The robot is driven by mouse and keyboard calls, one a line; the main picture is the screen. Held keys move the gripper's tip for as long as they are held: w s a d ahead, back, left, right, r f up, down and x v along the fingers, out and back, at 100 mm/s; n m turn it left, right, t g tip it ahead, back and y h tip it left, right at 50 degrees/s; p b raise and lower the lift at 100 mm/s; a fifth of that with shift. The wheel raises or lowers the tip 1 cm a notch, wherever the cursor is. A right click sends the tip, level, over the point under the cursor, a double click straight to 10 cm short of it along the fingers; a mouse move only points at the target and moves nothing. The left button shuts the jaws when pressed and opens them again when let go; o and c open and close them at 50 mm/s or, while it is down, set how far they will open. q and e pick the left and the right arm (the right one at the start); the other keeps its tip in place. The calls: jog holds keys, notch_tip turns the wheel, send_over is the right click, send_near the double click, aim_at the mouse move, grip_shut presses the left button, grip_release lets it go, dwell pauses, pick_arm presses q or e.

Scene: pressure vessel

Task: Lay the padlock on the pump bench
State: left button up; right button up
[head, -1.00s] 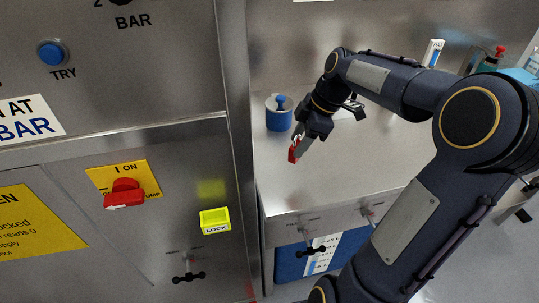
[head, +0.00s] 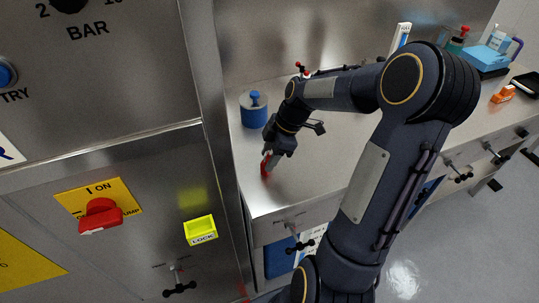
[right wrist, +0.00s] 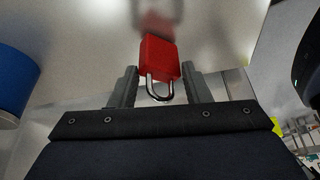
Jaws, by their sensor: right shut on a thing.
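The red padlock (head: 265,164) with a silver shackle is held at the tip of my right gripper (head: 271,158), low over the steel pump bench (head: 310,180). In the right wrist view the padlock (right wrist: 159,60) sits between the two grey fingers (right wrist: 160,88), its shackle toward the palm and its red body pointing out toward the bench top. I cannot tell whether its body touches the bench. My left gripper is in neither view.
A blue pot (head: 254,108) stands on the bench behind the gripper. A yellow LOCK box (head: 201,229) and a red switch (head: 101,214) are on the cabinet front at left. Bottles, blue items and an orange object (head: 503,94) are on the right. The bench front is clear.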

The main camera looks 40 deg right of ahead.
jog(key=shift+f, duration=0.2)
jog(key=o, duration=1)
jog(key=shift+o, duration=0.2)
jog(key=shift+r, duration=0.1)
jog(key=v, duration=1.1)
jog(key=s+a+r+m, duration=0.2)
jog(key=s+a+r, duration=0.1)
jog(key=a, duration=0.2)
jog(key=s+a+f+m+t, duration=0.1)
jog(key=s+a+f+m, duration=0.1)
jog(key=s+a+m, duration=0.4)
jog(key=s+a+f+m+t, duration=0.2)
jog(key=s+a+m, duration=0.4)
jog(key=a, duration=0.1)
jog(key=shift+s+a+f, duration=0.15)
jog(key=shift+s+f, duration=0.1)
jog(key=shift+f, duration=0.1)
